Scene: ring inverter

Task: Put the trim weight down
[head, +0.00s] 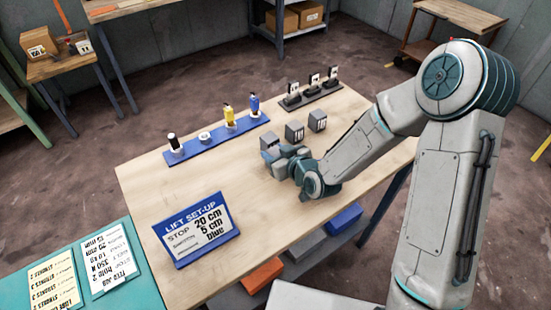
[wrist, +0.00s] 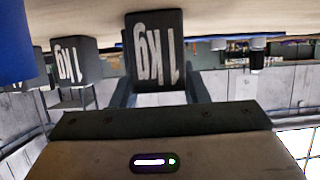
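A dark grey block marked 1kg, the trim weight (wrist: 155,55), is between the two fingers of my gripper (wrist: 158,88) in the wrist view. The fingers lie against its sides, and I take them as shut on it. In the head view my gripper (head: 274,154) is low over the wooden table (head: 190,190), left of two grey blocks. The held weight is hard to tell from the fingers there. I cannot tell whether its underside touches the table.
Two grey weights, one nearer (head: 294,131) and one farther (head: 317,120), stand beside my gripper. A blue rack (head: 215,139) with coloured cylinders and a dark rack (head: 311,94) stand behind. A blue LIFT SET-UP sign (head: 196,229) is in front. Bare tabletop lies left of my gripper.

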